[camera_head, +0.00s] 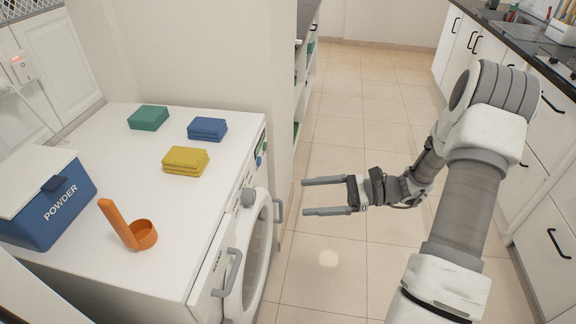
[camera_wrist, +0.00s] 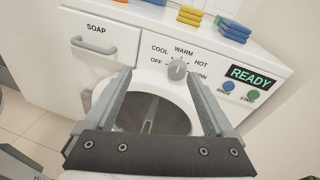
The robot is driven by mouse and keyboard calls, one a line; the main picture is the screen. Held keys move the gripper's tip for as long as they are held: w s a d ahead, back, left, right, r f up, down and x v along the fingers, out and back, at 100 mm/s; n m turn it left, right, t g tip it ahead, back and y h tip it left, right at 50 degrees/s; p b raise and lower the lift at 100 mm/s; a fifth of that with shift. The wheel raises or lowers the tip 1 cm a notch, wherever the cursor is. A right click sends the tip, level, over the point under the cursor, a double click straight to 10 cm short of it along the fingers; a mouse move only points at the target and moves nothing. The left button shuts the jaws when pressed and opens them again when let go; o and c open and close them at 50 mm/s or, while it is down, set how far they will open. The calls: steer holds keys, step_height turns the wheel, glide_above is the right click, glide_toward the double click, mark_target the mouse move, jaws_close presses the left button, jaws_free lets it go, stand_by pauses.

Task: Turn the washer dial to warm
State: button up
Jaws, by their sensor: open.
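The white washer (camera_head: 205,215) stands at the left in the head view. Its front fills much of the wrist view, with a round door (camera_wrist: 150,112) below the panel. The grey washer dial (camera_wrist: 178,69) sits among the labels OFF, COOL, WARM, HOT and SPIN; WARM is printed just above it. I cannot tell for sure where its mark points. The dial also shows edge-on in the head view (camera_head: 248,197). My gripper (camera_head: 304,197) is open and empty, apart from the washer front and facing it. In the wrist view its fingers (camera_wrist: 160,78) reach up below the dial.
A soap drawer (camera_wrist: 92,60) and the RINSE (camera_wrist: 228,87) and START (camera_wrist: 253,94) buttons flank the dial; a display reads READY. Folded cloths (camera_head: 185,160), an orange scoop (camera_head: 143,235) and a powder box (camera_head: 60,208) stand on top. Tiled floor (camera_head: 330,265) is clear before the washer.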

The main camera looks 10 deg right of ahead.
steer(key=s+a+r+n+g+h+p, duration=0.2)
steer(key=s+a+r+n, duration=0.1)
steer(key=r, duration=0.3)
steer(key=s+a+r+n+g+h+p, duration=0.1)
steer(key=s+a+r+n+h+p, duration=0.1)
steer(key=s+r+n, duration=0.2)
steer(key=s+a+r+n+g+h+p, duration=0.1)
steer(key=s+a+r+n+g+p, duration=0.1)
steer(key=r, duration=0.7)
steer(key=shift+s+a+r+n+g+h+p, duration=0.2)
steer(key=shift+s+a+n+g+h+p, duration=0.15)
steer(key=shift+s+a+n, duration=0.7)
steer(key=shift+s+d+m, duration=0.2)
steer(key=shift+m, duration=0.05)
steer(key=s+d+r+n+t+h+p, duration=0.3)
steer(key=s+r+n+t+h+p, duration=0.1)
steer(key=r, duration=0.3)
steer(key=s+d+r+n+t+h+p, duration=0.3)
steer(key=s+r+t+h+p, duration=0.1)
steer(key=r+h, duration=0.2)
steer(key=shift+r+n, duration=0.4)
steer(key=shift+r, duration=0.5)
steer(key=shift+h, duration=0.25)
